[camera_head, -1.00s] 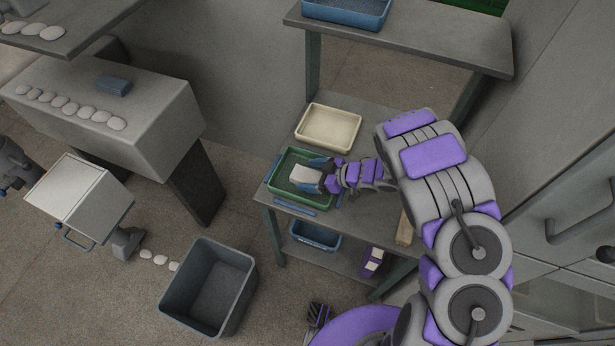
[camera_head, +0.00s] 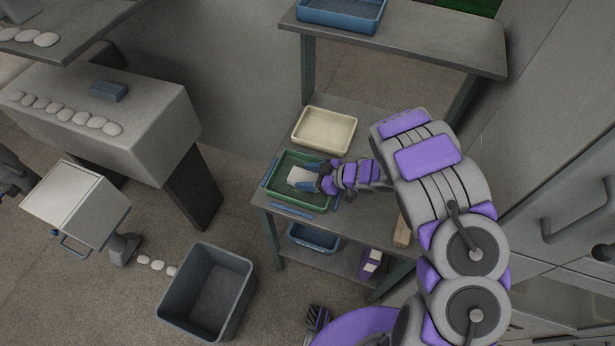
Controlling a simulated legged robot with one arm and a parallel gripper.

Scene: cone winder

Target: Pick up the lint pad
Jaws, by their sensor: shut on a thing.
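The lint pad (camera_head: 299,175) is a small pale grey-white block over the green tray (camera_head: 274,199) on the table. My gripper (camera_head: 306,176) comes in from the right, with its blue fingers shut on the pad's sides. I cannot tell whether the pad still touches the tray floor or is a little above it. Part of the pad is hidden by the fingers.
A cream tray (camera_head: 325,147) sits behind the green one. A blue bin (camera_head: 314,239) is on the lower shelf. A blue tray (camera_head: 341,22) stands on the upper shelf (camera_head: 435,48). A grey open bin (camera_head: 188,318) stands on the floor at left.

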